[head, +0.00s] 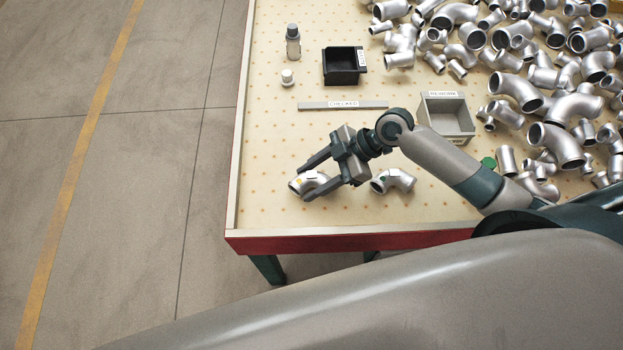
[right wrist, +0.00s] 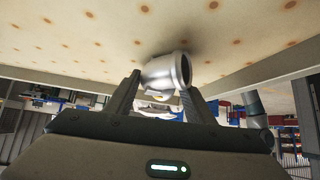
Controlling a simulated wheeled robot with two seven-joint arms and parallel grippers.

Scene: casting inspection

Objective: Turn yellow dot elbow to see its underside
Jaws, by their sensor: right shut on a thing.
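The yellow dot elbow (head: 308,181) is a silver pipe elbow with a small yellow mark, near the front left of the table. My right gripper (head: 308,184) is shut on it, one finger on each side. In the right wrist view the elbow (right wrist: 160,72) sits between the two fingers (right wrist: 163,88), with one round open end facing right. It is close to the tabletop; I cannot tell whether it touches. Its underside is hidden in the head view. My left gripper is not in view.
A second silver elbow (head: 393,180) lies just right of my gripper. Many silver fittings (head: 520,90) crowd the right.

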